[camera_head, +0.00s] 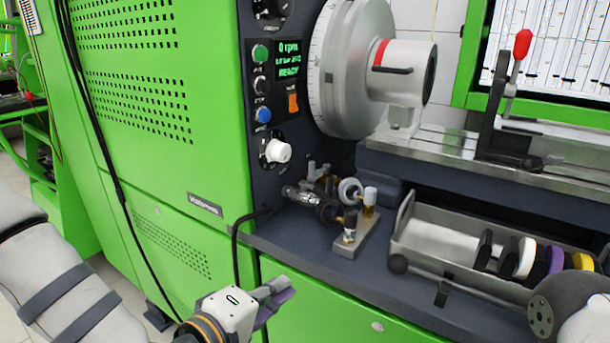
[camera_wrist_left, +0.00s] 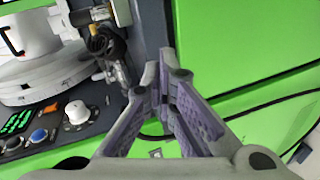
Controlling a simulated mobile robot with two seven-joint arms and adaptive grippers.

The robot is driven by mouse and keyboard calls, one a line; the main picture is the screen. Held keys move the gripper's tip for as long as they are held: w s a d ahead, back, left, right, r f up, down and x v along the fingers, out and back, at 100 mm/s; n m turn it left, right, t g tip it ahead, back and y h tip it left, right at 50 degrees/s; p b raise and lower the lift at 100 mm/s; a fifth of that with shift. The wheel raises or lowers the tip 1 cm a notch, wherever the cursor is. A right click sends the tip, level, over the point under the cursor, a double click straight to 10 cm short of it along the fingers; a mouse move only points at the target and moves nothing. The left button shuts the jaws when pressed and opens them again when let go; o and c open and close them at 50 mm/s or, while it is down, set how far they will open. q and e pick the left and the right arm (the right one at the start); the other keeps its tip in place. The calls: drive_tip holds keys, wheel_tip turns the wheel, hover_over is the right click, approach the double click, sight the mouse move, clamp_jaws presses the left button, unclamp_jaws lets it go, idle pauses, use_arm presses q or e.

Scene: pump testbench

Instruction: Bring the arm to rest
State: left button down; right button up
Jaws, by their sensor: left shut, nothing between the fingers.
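My left arm comes in from the left in the head view. My left gripper (camera_head: 278,291) is low in front of the green cabinet (camera_head: 190,130) of the testbench, below and in front of the dark bench top (camera_head: 300,240). Its fingers are closed together and hold nothing. In the left wrist view, the fingertips (camera_wrist_left: 165,68) meet against a background of dark panel and green cabinet. My right gripper does not show in either view.
A small brass-and-steel valve fitting (camera_head: 345,205) stands on the bench top. A metal tray (camera_head: 440,238) with several discs is to its right. The control panel (camera_head: 275,85) and large grey pump wheel (camera_head: 350,70) stand behind. A black cable (camera_head: 238,240) hangs near the gripper.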

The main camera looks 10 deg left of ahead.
use_arm(q)
drive_tip(key=s+a+f+m+g+y+p, duration=0.1)
drive_tip(key=s+a+f+m+g+y, duration=0.15)
drive_tip(key=s+f+m+g, duration=1.05)
drive_tip(key=s+a+f+g+y, duration=0.1)
drive_tip(key=s+a+f, duration=0.2)
drive_tip(key=s, duration=0.5)
drive_tip(key=s+a+f+n+g+y, duration=0.1)
drive_tip(key=s+a, duration=0.3)
drive_tip(key=s, duration=0.5)
drive_tip(key=s+a+f+n+y, duration=0.1)
drive_tip(key=s+a+f, duration=0.3)
drive_tip(key=s, duration=0.4)
drive_tip(key=shift+s+f+g+y+p, duration=0.3)
drive_tip(key=shift+s+g+y+p, duration=0.05)
drive_tip(key=shift+g+y+p, duration=0.1)
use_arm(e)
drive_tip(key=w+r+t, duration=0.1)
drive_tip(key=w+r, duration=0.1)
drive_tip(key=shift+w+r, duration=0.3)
use_arm(q)
drive_tip(key=c, duration=2.3)
unclamp_jaws()
drive_tip(key=shift+w, duration=0.1)
